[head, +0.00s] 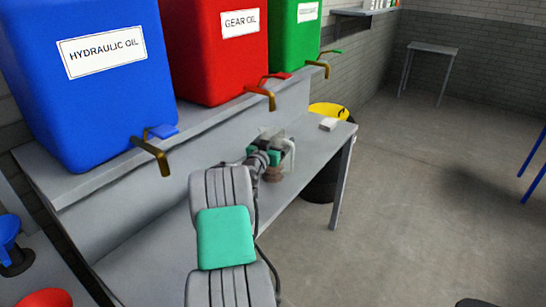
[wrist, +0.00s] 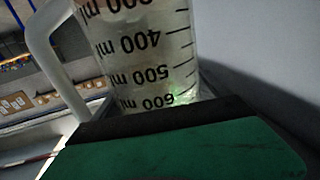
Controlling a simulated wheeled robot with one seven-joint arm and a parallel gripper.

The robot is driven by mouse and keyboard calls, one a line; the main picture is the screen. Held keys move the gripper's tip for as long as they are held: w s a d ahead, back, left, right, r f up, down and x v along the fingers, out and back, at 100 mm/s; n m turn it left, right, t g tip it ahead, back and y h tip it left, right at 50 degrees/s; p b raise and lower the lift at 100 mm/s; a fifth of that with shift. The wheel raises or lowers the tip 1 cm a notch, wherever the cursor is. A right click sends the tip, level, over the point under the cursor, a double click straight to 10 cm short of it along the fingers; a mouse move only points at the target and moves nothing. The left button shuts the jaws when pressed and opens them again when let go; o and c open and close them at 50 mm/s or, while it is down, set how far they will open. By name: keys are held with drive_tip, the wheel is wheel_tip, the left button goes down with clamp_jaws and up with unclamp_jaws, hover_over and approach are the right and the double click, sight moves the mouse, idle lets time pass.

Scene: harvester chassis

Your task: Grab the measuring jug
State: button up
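The measuring jug (wrist: 150,45) is clear, with black ml marks around 400 to 600. It fills the upper middle of the wrist view, and its pale handle is on the left. A green and black part of my gripper covers the lower part of that view and hides the jug there. In the head view my gripper (head: 270,158) is over the grey bench, right at the pale, see-through jug (head: 289,148), which is partly hidden. The fingertips cannot be made out, so I cannot tell whether they grip it.
Blue (head: 95,95), red (head: 218,55) and green (head: 293,38) oil tanks with brass taps stand on a raised shelf left of and behind my arm. A small white block (head: 328,124) lies at the bench's far end, near a yellow-topped black drum (head: 322,188). The floor at right is open.

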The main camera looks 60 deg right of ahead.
drive_tip(key=c, duration=1.4)
drive_tip(key=shift+r, duration=0.15)
drive_tip(key=shift+c, duration=1.1)
